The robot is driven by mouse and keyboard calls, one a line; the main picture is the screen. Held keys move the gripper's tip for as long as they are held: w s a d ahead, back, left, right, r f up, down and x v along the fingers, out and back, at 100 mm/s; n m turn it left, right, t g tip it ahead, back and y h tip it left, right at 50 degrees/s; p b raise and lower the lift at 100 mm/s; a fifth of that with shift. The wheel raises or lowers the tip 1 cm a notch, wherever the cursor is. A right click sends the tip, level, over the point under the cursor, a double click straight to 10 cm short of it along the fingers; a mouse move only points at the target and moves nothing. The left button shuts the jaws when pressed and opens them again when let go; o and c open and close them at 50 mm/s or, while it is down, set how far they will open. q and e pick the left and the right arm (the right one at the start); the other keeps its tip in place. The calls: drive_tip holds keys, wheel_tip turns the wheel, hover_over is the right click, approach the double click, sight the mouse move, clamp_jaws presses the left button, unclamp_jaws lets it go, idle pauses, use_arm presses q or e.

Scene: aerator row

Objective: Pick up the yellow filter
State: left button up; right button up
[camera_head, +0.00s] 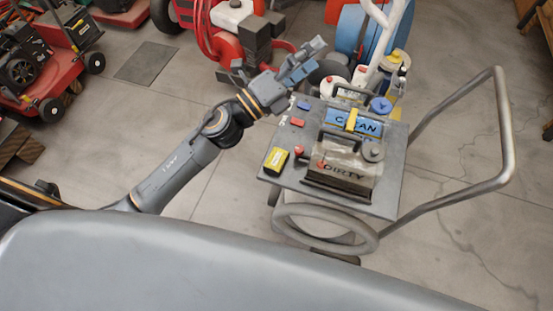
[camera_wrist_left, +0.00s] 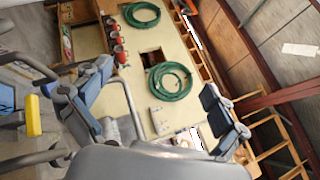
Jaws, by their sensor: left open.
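A narrow yellow block (camera_head: 351,120) stands at the blue CLEAN bin (camera_head: 368,124) on the grey cart top; it looks like the yellow filter. A yellow block against blue also shows at the left edge of the left wrist view (camera_wrist_left: 33,115). A yellow-and-black box (camera_head: 276,160) lies at the cart top's near left corner. My left gripper (camera_head: 308,60) is open and empty, beyond and left of the cart top, apart from the blocks. Its spread blue-grey fingers show in the left wrist view (camera_wrist_left: 152,102). My right gripper is in neither view.
The DIRTY bin (camera_head: 341,173) with a handle stands in front of the CLEAN bin. A blue block (camera_head: 304,105) and a red block (camera_head: 297,122) lie on the cart's left side. A bent tube handle (camera_head: 504,120) sticks out right. Red machines (camera_head: 60,70) stand at the left.

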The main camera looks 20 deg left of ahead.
use_arm(q)
drive_tip(key=s+d+m+g+h, duration=0.25)
drive_tip(key=d+m+g, duration=0.2)
drive_tip(key=m, duration=0.35)
drive_tip(key=m+g+y, duration=1.2)
drive_tip(key=m+g, duration=0.1)
drive_tip(key=m, duration=0.4)
approach(276, 159)
drive_tip(key=x, duration=0.1)
drive_tip(key=p+x, duration=0.1)
drive_tip(key=x, duration=0.1)
drive_tip(key=shift+w, duration=0.35)
drive_tip(key=x, duration=0.1)
drive_tip(key=p+x, duration=0.1)
drive_tip(key=x, duration=0.1)
drive_tip(key=p+x, duration=0.1)
drive_tip(key=x, duration=0.1)
drive_tip(key=shift+s+f, duration=0.2)
drive_tip(key=shift+s, duration=0.1)
drive_tip(key=shift+d+f, duration=0.1)
drive_tip(key=shift+f, duration=0.1)
drive_tip(key=c, duration=1.1)
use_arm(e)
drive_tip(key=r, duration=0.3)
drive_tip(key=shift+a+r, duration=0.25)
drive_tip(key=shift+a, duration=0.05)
